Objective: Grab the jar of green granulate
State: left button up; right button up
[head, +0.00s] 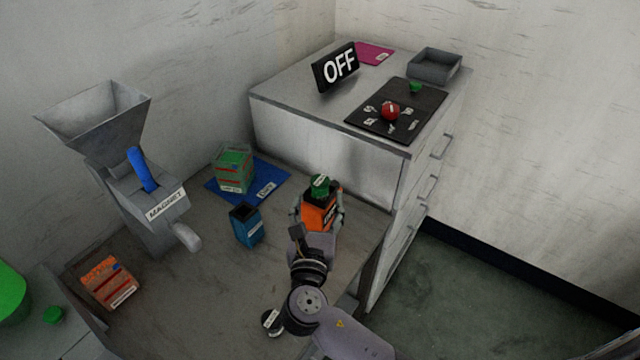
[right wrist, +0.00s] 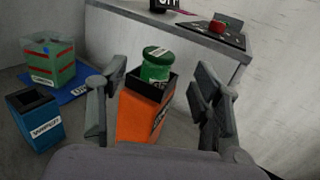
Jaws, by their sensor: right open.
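The jar of green granulate (head: 320,185) has a green lid with a white label and stands upright in the top of an orange box (head: 318,214). In the right wrist view the green jar (right wrist: 156,66) rises out of the dark rim of the orange box (right wrist: 143,112). My right gripper (head: 317,212) is open, with one finger on each side of the orange box, just below the jar. In the right wrist view its fingers (right wrist: 155,105) show left and right of the box with nothing clearly gripped. My left gripper is not in view.
A blue box (head: 247,226) stands left of the orange box. A green-and-red crate (head: 233,170) sits on a blue mat (head: 268,188) behind it. A grey hopper machine (head: 150,207) stands at left. A cabinet (head: 320,140) rises behind the gripper.

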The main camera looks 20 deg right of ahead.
aim_at(319, 189)
jog(key=shift+x, duration=0.9)
jog(key=p+x, duration=0.1)
jog(key=x, duration=0.4)
jog(key=shift+a+p, duration=0.1)
jog(key=shift+p, duration=0.3)
jog(key=shift+w, duration=0.25)
jog(key=shift+s, duration=0.1)
jog(key=shift+c, duration=0.3)
jog(key=shift+c, duration=0.7)
jog(key=c, duration=1.1)
